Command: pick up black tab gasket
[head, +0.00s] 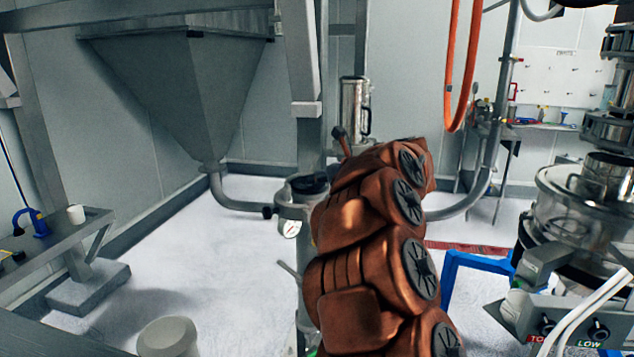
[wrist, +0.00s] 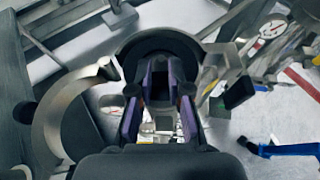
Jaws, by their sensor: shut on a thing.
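My gripper (wrist: 160,88) shows in the wrist view with its two purple-padded fingers closed in on the black tab gasket (wrist: 142,40). The gasket shows as a dark curved band just beyond the fingertips. The fingers hide part of it, and I cannot tell whether it touches the metal around it. In the head view a black round piece (head: 309,184) sits at the top of the metal pipe fitting (head: 292,211), left of my copper arm. I cannot make out my fingers there.
An open grey clamp ring (wrist: 45,125) lies left of my gripper in the wrist view. A dial gauge (wrist: 272,28) and a blue-handled part (wrist: 290,149) are to the right. In the head view, a large hopper (head: 185,90) stands at left and a sifter (head: 575,215) at right.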

